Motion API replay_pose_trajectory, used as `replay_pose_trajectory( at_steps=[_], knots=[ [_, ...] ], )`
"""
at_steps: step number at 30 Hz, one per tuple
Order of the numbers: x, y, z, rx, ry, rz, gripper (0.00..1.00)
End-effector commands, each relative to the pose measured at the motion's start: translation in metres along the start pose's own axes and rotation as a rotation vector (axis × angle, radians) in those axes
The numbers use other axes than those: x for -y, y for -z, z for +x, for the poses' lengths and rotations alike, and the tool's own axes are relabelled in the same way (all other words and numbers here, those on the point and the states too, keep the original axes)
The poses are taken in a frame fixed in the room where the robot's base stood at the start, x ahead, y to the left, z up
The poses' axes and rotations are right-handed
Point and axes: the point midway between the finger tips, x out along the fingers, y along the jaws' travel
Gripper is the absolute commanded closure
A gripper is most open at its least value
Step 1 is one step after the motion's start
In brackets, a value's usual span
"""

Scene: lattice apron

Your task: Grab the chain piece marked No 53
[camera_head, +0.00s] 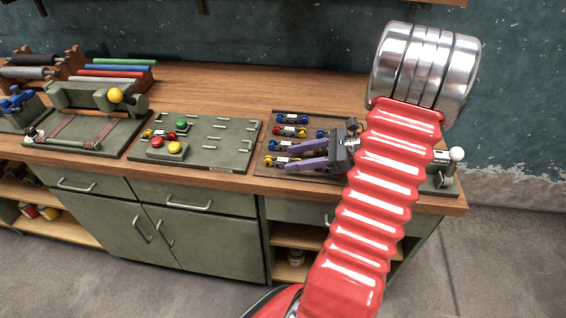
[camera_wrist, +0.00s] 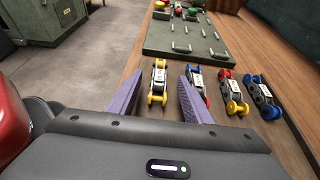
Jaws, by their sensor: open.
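Several chain pieces lie in a row on a dark board, each with a white label too small to read, so I cannot tell which is No 53. In the head view my gripper (camera_head: 294,157) hangs over the board's front, partly hiding the pieces.
A green slotted board (camera_head: 215,150) with coloured balls stands left of the chain board (camera_head: 262,150). Further left is a green fixture (camera_head: 75,100) with a yellow ball. Coloured rolls (camera_head: 115,70) lie at the back. The wooden bench (camera_head: 210,90) is bare behind the boards.

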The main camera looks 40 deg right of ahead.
Motion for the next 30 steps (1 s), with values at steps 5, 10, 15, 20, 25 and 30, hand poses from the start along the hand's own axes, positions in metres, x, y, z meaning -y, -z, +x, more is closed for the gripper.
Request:
replay_pose_trajectory(
  at_steps=[5, 10, 15, 20, 25, 30],
  knots=[
    [-0.001, -0.001, 0.024, 0.0, -0.002, 0.001, 0.55],
    [-0.001, 0.0, 0.03, 0.0, 0.0, 0.001, 0.55],
    [0.0, 0.0, 0.03, 0.0, 0.001, 0.001, 0.55],
    [0.0, 0.0, 0.03, 0.0, 0.001, 0.001, 0.55],
    [0.0, 0.0, 0.03, 0.0, 0.001, 0.001, 0.57],
    [0.0, 0.0, 0.03, 0.0, 0.001, 0.001, 0.69]
  ],
)
